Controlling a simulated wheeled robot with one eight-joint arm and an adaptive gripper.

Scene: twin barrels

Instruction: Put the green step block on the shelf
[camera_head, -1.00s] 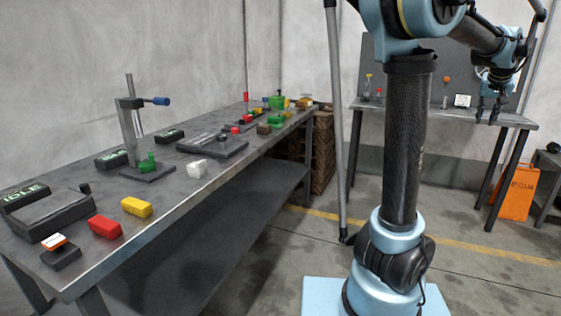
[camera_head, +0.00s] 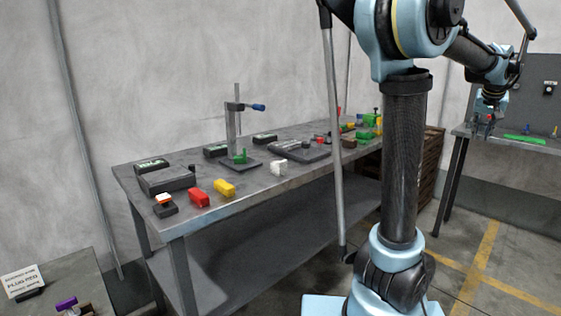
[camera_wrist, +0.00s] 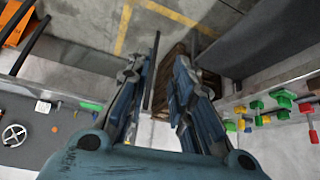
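My gripper (camera_head: 487,118) is at the upper right, in front of the back bench, with its fingers apart. In the wrist view my gripper (camera_wrist: 166,62) is open, with nothing between the fingers. Several green pieces show, and I cannot tell which is the step block. One green piece (camera_head: 240,158) sits at the clamp stand, and green blocks (camera_head: 365,134) are at the long bench's far end. The wrist view shows a green block (camera_wrist: 284,98) among coloured pieces on the right. A lower shelf (camera_head: 245,262) runs under the long bench; I cannot tell if it is the task's shelf.
The long bench (camera_head: 215,212) carries a red block (camera_head: 198,198), a yellow block (camera_head: 224,188), a white block (camera_head: 279,167) and dark fixtures. A back bench (camera_head: 530,148) stands right. A small table (camera_head: 75,268) with a sign is at lower left. Clear floor lies between the benches.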

